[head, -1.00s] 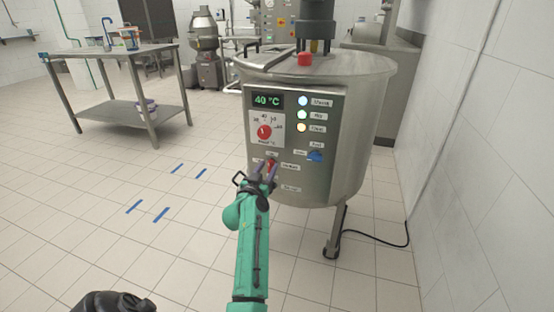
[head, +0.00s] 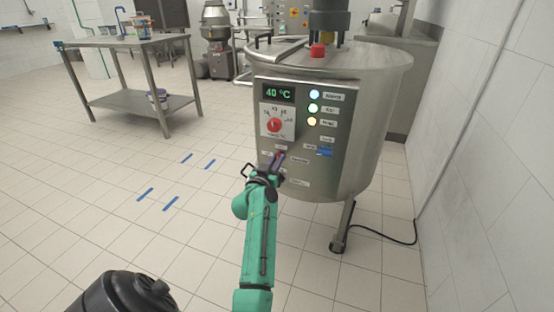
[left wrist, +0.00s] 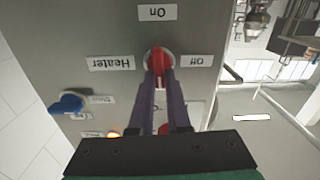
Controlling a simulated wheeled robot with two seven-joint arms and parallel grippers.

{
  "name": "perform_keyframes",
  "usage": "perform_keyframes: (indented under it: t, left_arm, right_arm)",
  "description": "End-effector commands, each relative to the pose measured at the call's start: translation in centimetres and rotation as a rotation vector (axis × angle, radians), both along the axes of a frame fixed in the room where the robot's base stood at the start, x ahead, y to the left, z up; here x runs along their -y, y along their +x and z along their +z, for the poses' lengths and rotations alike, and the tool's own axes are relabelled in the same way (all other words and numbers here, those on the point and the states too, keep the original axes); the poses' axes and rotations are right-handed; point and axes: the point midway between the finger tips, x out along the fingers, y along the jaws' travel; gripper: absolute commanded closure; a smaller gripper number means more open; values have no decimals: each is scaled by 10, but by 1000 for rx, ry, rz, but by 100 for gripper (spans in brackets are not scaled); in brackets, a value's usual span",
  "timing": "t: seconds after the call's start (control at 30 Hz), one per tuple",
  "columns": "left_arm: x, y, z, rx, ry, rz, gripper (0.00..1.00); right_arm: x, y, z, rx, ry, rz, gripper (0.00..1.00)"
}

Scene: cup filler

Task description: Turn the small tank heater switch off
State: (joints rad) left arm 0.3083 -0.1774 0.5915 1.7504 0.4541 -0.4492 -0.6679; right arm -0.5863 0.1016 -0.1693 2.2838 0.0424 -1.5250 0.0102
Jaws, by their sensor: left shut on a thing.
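The small tank (head: 365,120) stands right of centre in the head view, with a control panel facing me. Its red heater switch (left wrist: 159,60) shows in the left wrist view between the "Heater" label and the "Off" label, with the "On" label at the top of that picture. The switch's handle lies roughly in line with the "On" label. My left gripper (head: 278,158) is at the lower panel, its two dark fingers (left wrist: 164,82) shut on the switch. The fingers partly hide the switch. My right gripper is not in view.
A red dial (head: 275,125) sits under the "40 °C" display (head: 279,93). A blue switch (left wrist: 68,104) is beside the heater switch. Lit lamps are at the panel's upper right. A steel table (head: 130,45) stands at the left. A wall (head: 490,150) is at the right.

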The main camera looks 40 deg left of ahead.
Motion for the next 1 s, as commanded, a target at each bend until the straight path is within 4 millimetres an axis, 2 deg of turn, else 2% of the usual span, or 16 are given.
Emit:
perform_keyframes:
  t: [0.17, 0.43, 0.7, 1.0]
  left_arm:
    - [-1, 0, 2, 31, -96, -1, 100]
    - [-4, -1, 1, 107, -319, -1, 100]
    - [-6, -2, -1, 192, -564, -1, 100]
    - [-8, -3, -4, 288, -834, 0, 100]
  right_arm:
    - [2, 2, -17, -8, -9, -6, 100]
    - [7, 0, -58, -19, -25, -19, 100]
    - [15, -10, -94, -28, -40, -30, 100]
    - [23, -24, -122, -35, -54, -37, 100]
